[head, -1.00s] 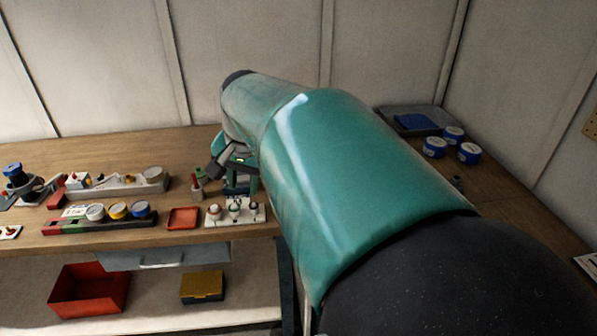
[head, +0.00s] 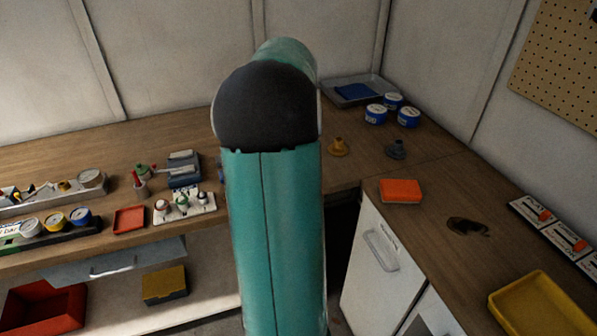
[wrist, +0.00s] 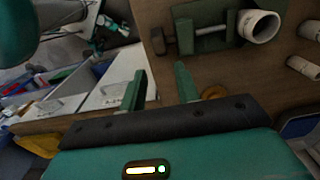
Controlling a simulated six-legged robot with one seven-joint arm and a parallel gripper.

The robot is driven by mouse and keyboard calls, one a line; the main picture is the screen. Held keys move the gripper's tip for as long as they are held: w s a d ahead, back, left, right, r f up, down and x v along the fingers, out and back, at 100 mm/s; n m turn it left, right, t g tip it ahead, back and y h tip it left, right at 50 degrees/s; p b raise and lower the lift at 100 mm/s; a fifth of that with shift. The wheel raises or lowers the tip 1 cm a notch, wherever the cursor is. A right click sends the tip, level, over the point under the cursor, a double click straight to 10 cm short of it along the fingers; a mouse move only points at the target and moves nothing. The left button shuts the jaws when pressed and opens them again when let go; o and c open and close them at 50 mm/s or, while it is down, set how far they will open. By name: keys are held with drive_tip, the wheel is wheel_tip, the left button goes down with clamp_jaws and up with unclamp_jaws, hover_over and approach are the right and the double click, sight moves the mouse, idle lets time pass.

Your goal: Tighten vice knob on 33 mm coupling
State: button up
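In the wrist view a green vice (wrist: 212,38) lies on the wooden bench near the top. A white ring-shaped coupling (wrist: 259,27) sits at its right end, its open mouth facing the camera. A dark knob-like end (wrist: 158,40) shows at the vice's left side. My gripper (wrist: 161,72) has its two green fingers apart, with nothing between them. The fingertips are below the vice in the picture, apart from it. In the head view my arm covers the middle, and neither the vice nor my gripper shows.
More white pipe pieces (wrist: 304,68) lie right of the vice. A grey tray (head: 350,93) is in the corner.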

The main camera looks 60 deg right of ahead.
wheel_tip(320, 180, down, 10)
idle(0.3)
drive_tip(key=shift+c, duration=0.4)
clamp_jaws()
